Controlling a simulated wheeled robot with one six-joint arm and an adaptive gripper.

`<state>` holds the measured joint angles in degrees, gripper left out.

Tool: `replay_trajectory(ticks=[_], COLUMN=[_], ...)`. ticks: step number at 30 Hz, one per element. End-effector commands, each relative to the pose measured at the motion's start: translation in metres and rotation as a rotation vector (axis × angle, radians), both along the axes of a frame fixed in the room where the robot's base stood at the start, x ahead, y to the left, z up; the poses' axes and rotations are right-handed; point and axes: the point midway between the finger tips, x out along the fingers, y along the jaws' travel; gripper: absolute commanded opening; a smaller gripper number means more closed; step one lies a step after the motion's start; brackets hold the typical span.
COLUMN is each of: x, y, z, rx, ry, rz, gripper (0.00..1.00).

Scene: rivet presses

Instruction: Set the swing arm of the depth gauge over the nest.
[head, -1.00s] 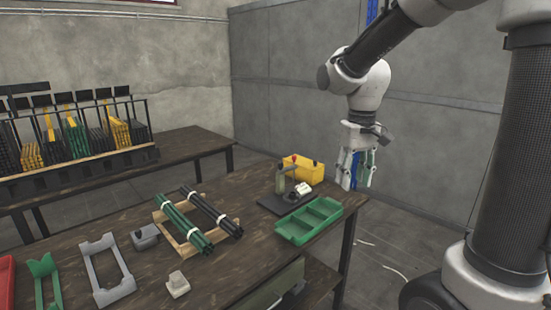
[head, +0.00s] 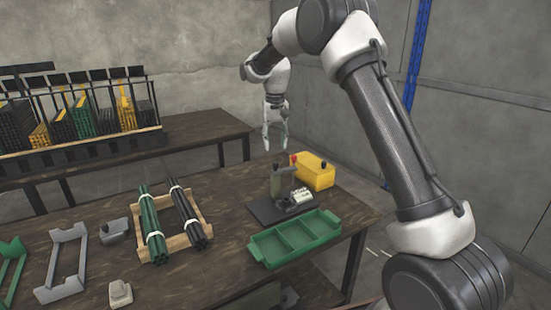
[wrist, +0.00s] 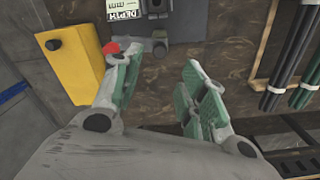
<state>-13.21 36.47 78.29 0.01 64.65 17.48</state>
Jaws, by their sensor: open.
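The depth gauge (head: 284,182) stands on a dark base plate (head: 265,212) near the table's far right edge. It has a grey-green column and a white labelled block (head: 301,195); the wrist view shows its "DEPTH" label (wrist: 124,14). A red knob (head: 293,158) shows near the column top. In the wrist view the red knob (wrist: 111,47) is beside my left-hand finger, with a short grey arm (wrist: 140,43) partly hidden by it. I cannot clearly pick out the nest. My gripper (head: 275,149) is open and empty, beyond and above the gauge; its fingers also show in the wrist view (wrist: 160,60).
A wooden rack (head: 180,238) with green and black rods is left. Grey holders stand farther left. A second table (head: 200,135) holds a rod rack.

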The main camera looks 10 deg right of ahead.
Motion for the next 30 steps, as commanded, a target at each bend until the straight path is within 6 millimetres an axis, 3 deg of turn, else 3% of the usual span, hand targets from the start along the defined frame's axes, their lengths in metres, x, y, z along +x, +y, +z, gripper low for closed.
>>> replay_trajectory(ticks=[7, 19, 30], x=[-0.002, -0.003, -0.002], y=[-0.001, -0.001, -0.001], z=[-0.009, -0.070, -0.077], rx=[-0.003, -0.003, -0.002], ry=[0.011, 0.011, 0.009], rz=[-0.049, -0.048, -0.048], gripper=[0.42, 0.42, 0.42])
